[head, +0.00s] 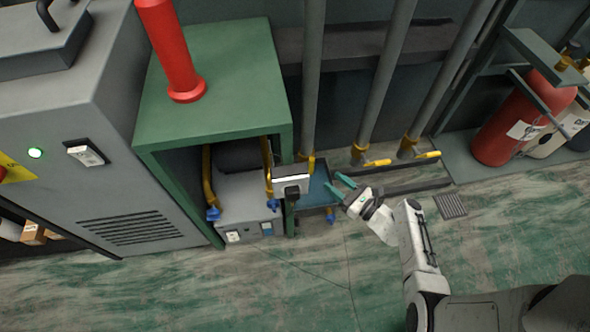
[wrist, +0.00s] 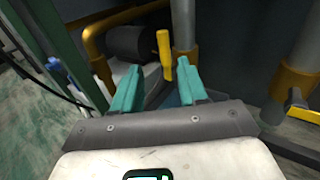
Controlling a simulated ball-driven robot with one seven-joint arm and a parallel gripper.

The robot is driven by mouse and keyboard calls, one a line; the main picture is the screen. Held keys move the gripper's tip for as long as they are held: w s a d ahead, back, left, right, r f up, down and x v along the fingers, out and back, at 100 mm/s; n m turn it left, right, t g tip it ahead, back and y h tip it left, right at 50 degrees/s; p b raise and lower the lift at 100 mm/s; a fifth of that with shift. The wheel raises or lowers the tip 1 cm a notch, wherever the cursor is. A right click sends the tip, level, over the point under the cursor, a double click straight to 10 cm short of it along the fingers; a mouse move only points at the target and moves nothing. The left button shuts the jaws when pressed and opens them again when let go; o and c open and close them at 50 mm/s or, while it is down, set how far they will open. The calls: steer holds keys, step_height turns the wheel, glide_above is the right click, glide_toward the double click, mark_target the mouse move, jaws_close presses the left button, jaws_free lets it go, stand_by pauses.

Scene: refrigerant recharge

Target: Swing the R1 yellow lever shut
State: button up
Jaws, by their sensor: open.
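A yellow lever (wrist: 164,52) stands roughly upright in the wrist view, beside the base of a grey pipe. It appears between and beyond the teal fingertips of my gripper (wrist: 158,70), with no contact visible. In the head view the yellow fitting (head: 311,163) at the foot of the leftmost pipe shows small. My gripper (head: 339,187) is open and empty there, just right of and below that fitting. Two other yellow levers, one at the middle pipe (head: 378,162) and one at the right pipe (head: 428,154), point right. I can read no R1 label.
A green stand (head: 215,80) with a grey machine (head: 245,195) under it is left of my gripper. A grey box (head: 291,182) with a black front hangs at its corner. A red cylinder (head: 510,125) stands at right. The floor in front is clear.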

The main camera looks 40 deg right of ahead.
mark_target(312, 163)
steer(key=shift+m, duration=0.4)
steer(key=w+b, duration=0.1)
steer(key=w, duration=0.4)
steer(key=w+b, duration=0.2)
steer(key=w, duration=0.4)
steer(key=shift+d+f, duration=0.15)
steer(key=shift+c, duration=0.4)
jaws_close()
